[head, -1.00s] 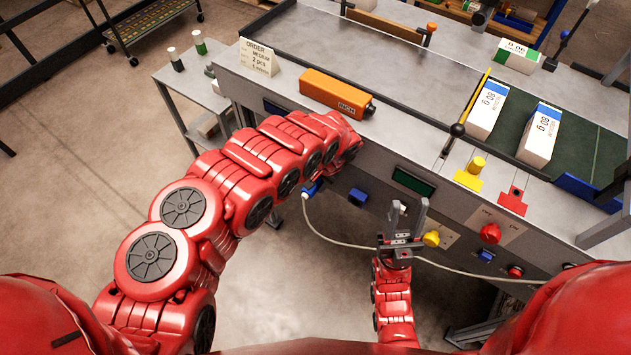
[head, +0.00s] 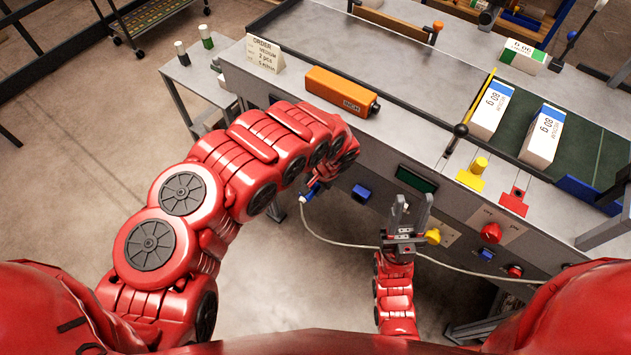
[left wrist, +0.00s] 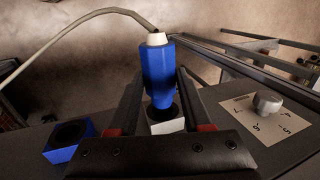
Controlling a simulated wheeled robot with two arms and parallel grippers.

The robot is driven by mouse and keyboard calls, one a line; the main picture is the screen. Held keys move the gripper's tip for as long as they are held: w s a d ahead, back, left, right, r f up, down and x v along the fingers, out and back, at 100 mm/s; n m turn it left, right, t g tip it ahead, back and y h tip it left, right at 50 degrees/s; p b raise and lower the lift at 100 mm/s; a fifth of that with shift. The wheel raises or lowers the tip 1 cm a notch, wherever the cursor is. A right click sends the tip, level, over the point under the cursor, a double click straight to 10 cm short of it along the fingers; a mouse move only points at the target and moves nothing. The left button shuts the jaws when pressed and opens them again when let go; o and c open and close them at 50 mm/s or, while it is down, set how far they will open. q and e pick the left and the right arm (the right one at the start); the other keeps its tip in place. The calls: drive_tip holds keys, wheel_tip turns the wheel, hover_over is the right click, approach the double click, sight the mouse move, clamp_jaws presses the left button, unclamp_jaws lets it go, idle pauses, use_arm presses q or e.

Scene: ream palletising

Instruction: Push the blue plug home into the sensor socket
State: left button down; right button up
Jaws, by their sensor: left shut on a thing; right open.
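The blue plug (left wrist: 158,75) has a pale collar and a cable at its top and stands roughly upright in the left wrist view. My left gripper (left wrist: 160,100) is shut on it. A pale block with a dark round opening (left wrist: 167,123) shows just below the plug's lower end; I cannot tell whether they touch. A blue square socket with a dark hole (left wrist: 68,141) is to the left, apart from the plug. In the head view the plug (head: 308,194) is partly hidden by my left arm, beside the blue socket (head: 361,193). My right gripper (head: 411,214) is open and empty before the panel.
The pale cable (head: 350,245) runs from the plug past my right gripper. A dial knob (left wrist: 267,103) sits right of the plug. An orange box (head: 341,92) lies on the bench above. The panel carries a yellow knob (head: 433,236) and red button (head: 491,232).

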use_arm(q)
drive_tip(key=shift+a, duration=0.1)
drive_tip(key=shift+s+a+r, duration=0.1)
drive_tip(key=shift+s, duration=0.15)
drive_tip(key=shift+s+a+r+p, duration=0.25)
drive_tip(key=shift+s+a+p, duration=0.6)
drive_tip(key=shift+s+p, duration=0.2)
drive_tip(key=shift+s+a+f, duration=0.2)
drive_tip(key=shift+s, duration=0.15)
drive_tip(key=shift+f, duration=0.1)
drive_tip(key=shift+d+f, duration=0.1)
